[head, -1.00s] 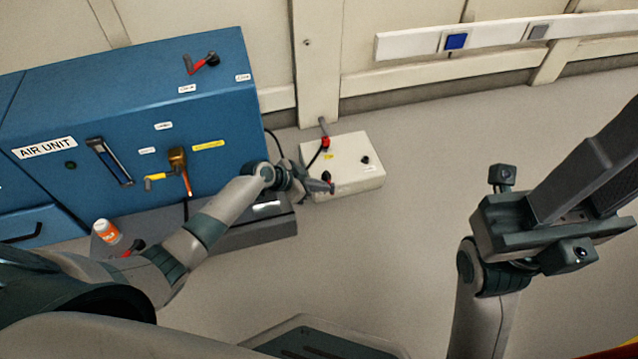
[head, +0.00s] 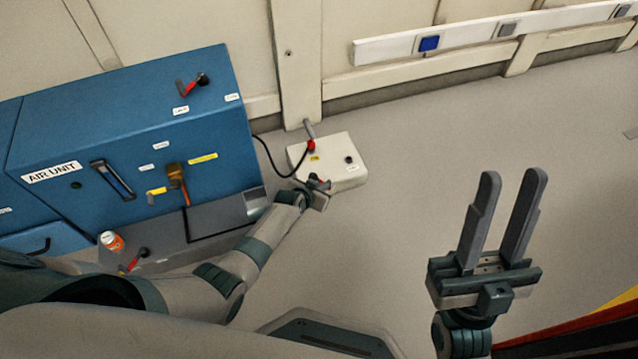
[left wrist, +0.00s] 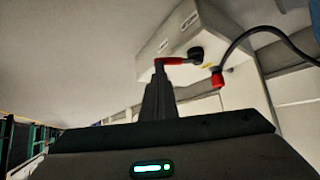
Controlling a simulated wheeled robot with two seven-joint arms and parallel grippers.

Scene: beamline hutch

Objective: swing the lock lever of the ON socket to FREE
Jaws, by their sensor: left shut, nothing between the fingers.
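A white box (head: 345,178) stands on the floor by the wall. In the left wrist view its face carries a red lever (left wrist: 175,61) on a black pivot (left wrist: 196,53). A cable with a red collar (left wrist: 217,80) enters beside it; the collar also shows in the head view (head: 311,146). My left gripper (head: 319,184) is shut and empty at the box's front. Its fingertips (left wrist: 160,72) are at the lever's free end; I cannot tell whether they touch. Labels on the box are too small to read. My right gripper (head: 513,178) is open and empty, well right of the box.
A blue air unit (head: 130,130) with handles and valves stands left of the box. A grey ledge (head: 220,215) below it carries an orange and white bottle (head: 112,241). A black cable (head: 268,150) runs to the box. Floor right of the box is clear.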

